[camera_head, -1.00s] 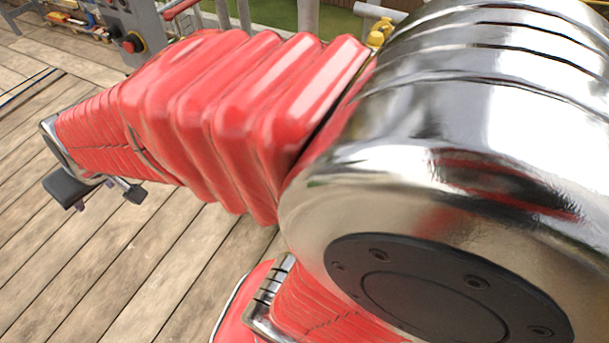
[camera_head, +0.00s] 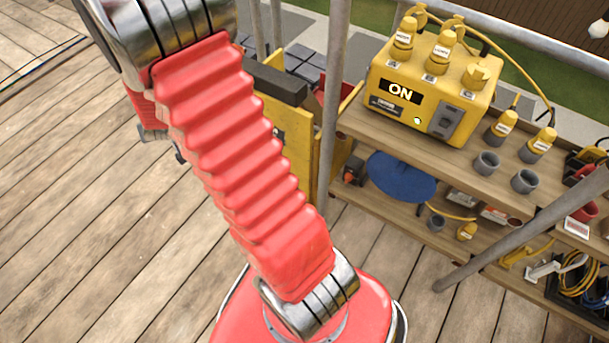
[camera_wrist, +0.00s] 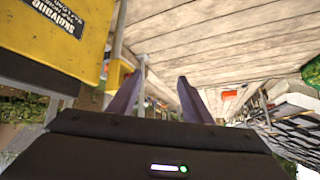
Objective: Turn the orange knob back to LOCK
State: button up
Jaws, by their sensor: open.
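I cannot pick out an orange knob marked LOCK in either view now. My gripper (camera_wrist: 158,88) is open in the wrist view, with two dark purple-grey fingers apart and nothing between them. A yellow panel (camera_wrist: 70,35) with a dark label and upside-down lettering is close on its left. Small orange-red patches show near the fingers, too small to identify. In the head view my red ribbed arm crosses the left middle and hides the gripper.
A yellow box (camera_head: 428,85) with an ON sign and green light stands on a wooden shelf (camera_head: 365,125), with grey and yellow connectors beside it. A metal pole (camera_head: 333,100) rises near my arm. A slanting pole (camera_head: 530,225) crosses the shelves. The plank floor (camera_head: 70,200) at left is clear.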

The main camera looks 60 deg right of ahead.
jog(key=s+d+f+m+g+h, duration=0.1)
jog(key=s+d+f+h, duration=0.1)
jog(key=d+f, duration=0.45)
jog(key=s+d+f+m+g+h, duration=0.1)
jog(key=s+d+f, duration=0.2)
jog(key=d+f, duration=0.3)
jog(key=m+g+h, duration=0.2)
jog(key=g+h, duration=0.5)
jog(key=g, duration=0.3)
send_near(348, 178)
jog(key=w+a, duration=0.2)
jog(key=a, duration=0.3)
jog(key=shift+s+a, duration=0.15)
jog(key=shift+x, duration=6.95)
jog(key=shift+c, duration=0.6)
